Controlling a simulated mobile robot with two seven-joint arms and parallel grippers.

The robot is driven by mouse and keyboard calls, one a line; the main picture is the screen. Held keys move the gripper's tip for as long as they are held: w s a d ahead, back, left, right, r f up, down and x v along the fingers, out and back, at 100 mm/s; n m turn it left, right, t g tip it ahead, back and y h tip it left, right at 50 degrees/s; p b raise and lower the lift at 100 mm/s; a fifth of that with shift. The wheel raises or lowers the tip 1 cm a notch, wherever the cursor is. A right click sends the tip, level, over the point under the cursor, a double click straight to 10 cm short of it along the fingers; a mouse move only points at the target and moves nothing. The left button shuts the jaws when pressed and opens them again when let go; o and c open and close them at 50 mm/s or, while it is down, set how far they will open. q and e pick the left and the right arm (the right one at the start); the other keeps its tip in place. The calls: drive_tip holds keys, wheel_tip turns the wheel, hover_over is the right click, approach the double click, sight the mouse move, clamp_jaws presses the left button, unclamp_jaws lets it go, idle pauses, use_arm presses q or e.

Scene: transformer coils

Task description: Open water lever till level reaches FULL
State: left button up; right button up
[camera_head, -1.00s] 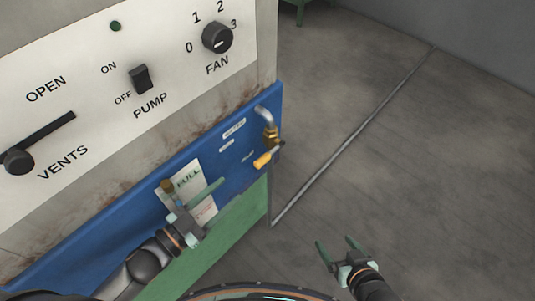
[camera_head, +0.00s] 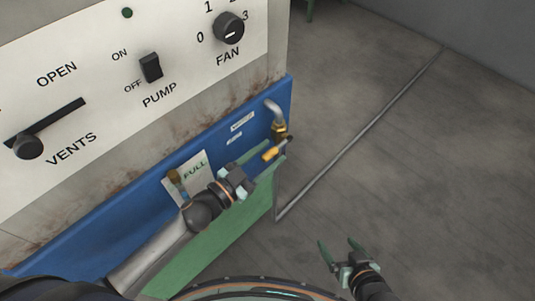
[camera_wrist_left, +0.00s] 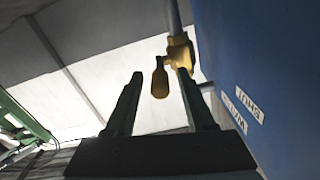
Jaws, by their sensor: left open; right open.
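The water lever (camera_head: 270,154) is a yellow handle below a brass valve (camera_head: 279,133) with a bent grey pipe, at the right end of the blue panel. In the left wrist view the lever (camera_wrist_left: 160,82) hangs between my finger outlines, beyond the tips. My left gripper (camera_head: 265,165) is open just short of the lever; I see no contact. The FULL label (camera_head: 196,168) is on a white plate on the blue panel; its lower part is hidden by my left arm, so I cannot read the level. My right gripper (camera_head: 338,246) is open and empty above the floor.
The blue panel (camera_head: 140,205) is close beside my left arm. Above it a white control board (camera_head: 105,110) carries a vents lever (camera_head: 28,146), a pump switch (camera_head: 151,67) and a fan knob (camera_head: 229,27). The grey floor to the right is clear.

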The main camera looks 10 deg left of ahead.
use_arm(q)
clamp_jaws()
idle(0.4)
idle(1.0)
